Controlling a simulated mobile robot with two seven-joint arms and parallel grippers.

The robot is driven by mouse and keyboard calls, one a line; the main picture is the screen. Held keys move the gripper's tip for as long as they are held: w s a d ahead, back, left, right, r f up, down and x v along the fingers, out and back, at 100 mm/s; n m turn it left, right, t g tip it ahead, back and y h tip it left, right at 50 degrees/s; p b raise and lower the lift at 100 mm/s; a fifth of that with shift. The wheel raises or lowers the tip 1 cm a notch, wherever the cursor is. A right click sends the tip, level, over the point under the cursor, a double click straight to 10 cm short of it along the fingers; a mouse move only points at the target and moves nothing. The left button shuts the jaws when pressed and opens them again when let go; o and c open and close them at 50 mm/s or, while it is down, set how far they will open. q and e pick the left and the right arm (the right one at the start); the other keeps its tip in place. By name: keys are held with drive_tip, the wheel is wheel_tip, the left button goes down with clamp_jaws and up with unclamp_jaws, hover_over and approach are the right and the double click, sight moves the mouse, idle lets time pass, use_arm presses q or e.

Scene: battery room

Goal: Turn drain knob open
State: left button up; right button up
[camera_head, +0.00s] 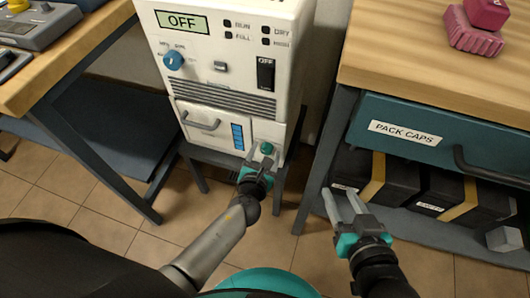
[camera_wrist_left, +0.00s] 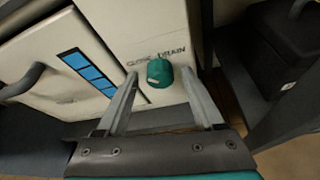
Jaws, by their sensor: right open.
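The drain knob (camera_head: 267,148) is a small green knob low on the right of the white machine's front. In the left wrist view the drain knob (camera_wrist_left: 160,72) sits under printed words that seem to read CLOSE and DRAIN, with a pale mark at its lower left. My left gripper (camera_head: 262,158) is at the knob; in the wrist view the left gripper's fingers (camera_wrist_left: 160,76) are open, one on each side, with gaps showing. Contact is not visible. My right gripper (camera_head: 341,194) is open and empty in front of the right bench.
The white machine (camera_head: 300,40) has a display reading OFF, a blue dial, a switch and a drawer handle (camera_head: 200,122). A wooden bench with a PACK CAPS drawer (camera_head: 380,108) stands close on the right. Another bench (camera_head: 75,65) stands left.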

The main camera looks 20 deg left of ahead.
use_arm(q)
clamp_jaws()
idle(0.3)
